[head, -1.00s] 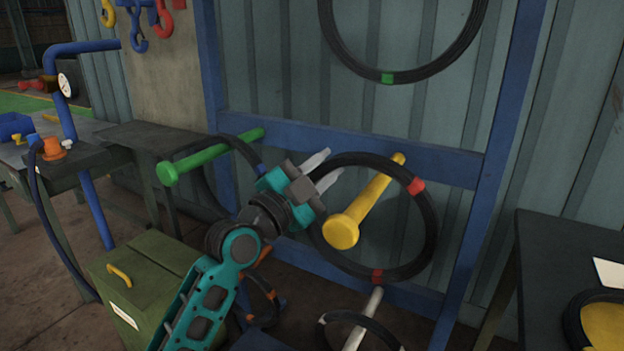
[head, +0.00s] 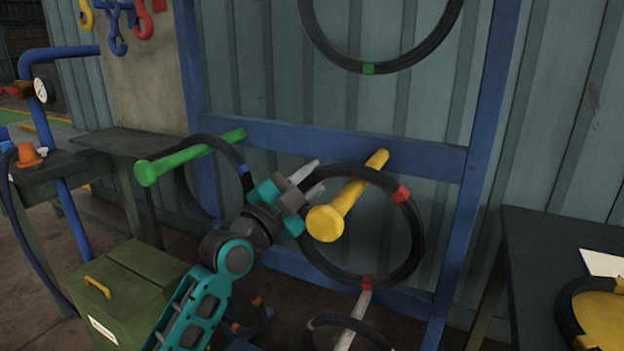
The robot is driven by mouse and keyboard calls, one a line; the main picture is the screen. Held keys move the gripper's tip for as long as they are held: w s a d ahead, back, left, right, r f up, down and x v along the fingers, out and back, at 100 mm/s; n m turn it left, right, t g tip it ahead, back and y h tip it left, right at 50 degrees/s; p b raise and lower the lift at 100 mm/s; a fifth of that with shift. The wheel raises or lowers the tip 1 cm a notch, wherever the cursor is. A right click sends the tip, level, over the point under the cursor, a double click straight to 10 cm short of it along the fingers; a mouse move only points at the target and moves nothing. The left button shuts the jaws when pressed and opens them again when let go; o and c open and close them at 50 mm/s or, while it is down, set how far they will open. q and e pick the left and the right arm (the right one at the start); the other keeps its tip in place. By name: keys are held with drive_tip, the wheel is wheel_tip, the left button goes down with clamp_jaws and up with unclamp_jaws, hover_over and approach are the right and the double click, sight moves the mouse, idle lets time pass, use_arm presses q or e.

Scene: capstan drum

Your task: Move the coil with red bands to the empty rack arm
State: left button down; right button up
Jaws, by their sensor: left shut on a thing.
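The coil with red bands (head: 418,235) is a black ring in the middle of the head view. It is around the yellow rack arm (head: 350,198), whose knobbed end shows inside the ring. My left gripper (head: 315,176) is shut on the upper left of this coil, with its fingers on either side of the ring. The green rack arm (head: 180,157) has a coil with blue bands (head: 243,166) around it. A pale rack arm (head: 357,315) shows low down, with another dark coil (head: 325,319) at it. I cannot tell an empty arm. My right gripper is out of view.
The blue rack frame (head: 464,220) stands before a corrugated wall. A coil with green bands (head: 440,42) hangs above. A green box (head: 125,280) stands at lower left. A dark table (head: 545,235) at right bears a yellow drum (head: 605,318).

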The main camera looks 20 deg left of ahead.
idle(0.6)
use_arm(q)
drive_tip(key=c, duration=0.8)
unclamp_jaws()
drive_tip(key=shift+f, duration=0.15)
drive_tip(key=shift+c, duration=0.2)
drive_tip(key=shift+f, duration=0.3)
drive_tip(key=v, duration=0.6)
drive_tip(key=b+v, duration=0.1)
drive_tip(key=v, duration=0.6)
drive_tip(key=shift+r, duration=0.25)
drive_tip(key=s, duration=0.7)
drive_tip(key=shift+s+a, duration=0.1)
drive_tip(key=shift+s, duration=0.3)
